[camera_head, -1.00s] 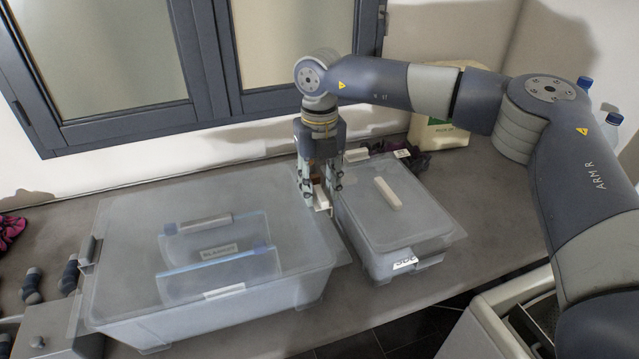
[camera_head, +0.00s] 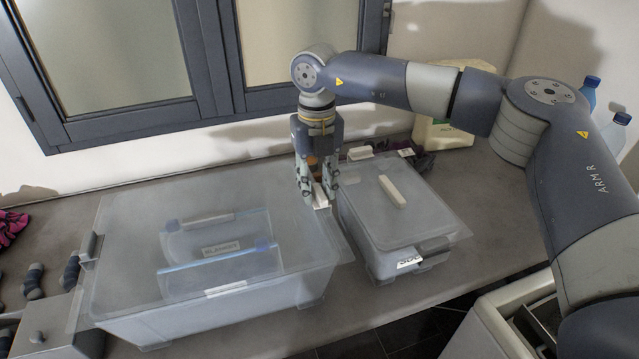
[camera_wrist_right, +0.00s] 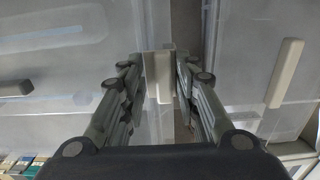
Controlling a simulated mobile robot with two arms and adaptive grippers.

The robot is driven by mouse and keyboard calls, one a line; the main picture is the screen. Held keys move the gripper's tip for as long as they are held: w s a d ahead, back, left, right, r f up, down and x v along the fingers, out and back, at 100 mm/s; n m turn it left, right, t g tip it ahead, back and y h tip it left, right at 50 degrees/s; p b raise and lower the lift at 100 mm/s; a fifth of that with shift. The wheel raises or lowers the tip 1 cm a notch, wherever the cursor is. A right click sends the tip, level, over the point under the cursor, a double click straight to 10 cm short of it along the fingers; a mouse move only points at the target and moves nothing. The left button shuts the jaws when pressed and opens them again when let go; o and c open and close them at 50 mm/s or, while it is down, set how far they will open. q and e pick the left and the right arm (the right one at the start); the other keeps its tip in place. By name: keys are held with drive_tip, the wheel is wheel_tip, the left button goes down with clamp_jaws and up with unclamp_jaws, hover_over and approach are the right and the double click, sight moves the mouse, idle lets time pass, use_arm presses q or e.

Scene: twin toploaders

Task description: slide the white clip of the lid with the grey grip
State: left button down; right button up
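The larger left box carries a translucent lid (camera_head: 140,225) with a grey grip (camera_head: 207,222); the grip also shows at the left of the right wrist view (camera_wrist_right: 15,88). A white clip (camera_head: 320,198) sits on this lid's right edge, beside the gap between the boxes. In the right wrist view the clip (camera_wrist_right: 163,78) lies between the fingertips. My right gripper (camera_head: 318,192) points down around the clip. Its fingers stand apart with what look like narrow gaps on both sides; contact is not clear. My left gripper is not in view.
The smaller right box has a translucent lid (camera_head: 372,215) with a white grip (camera_head: 391,192), a white clip (camera_head: 359,153) behind and a grey clip (camera_head: 434,249) in front. Another grey clip (camera_head: 88,250) is on the left lid's left edge. A window (camera_head: 130,60) stands behind the counter.

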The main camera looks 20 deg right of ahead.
sight(316, 190)
drive_tip(key=shift+r, duration=0.1)
wheel_tip(316, 190, up, 12)
idle(0.6)
drive_tip(key=shift+a, duration=0.1)
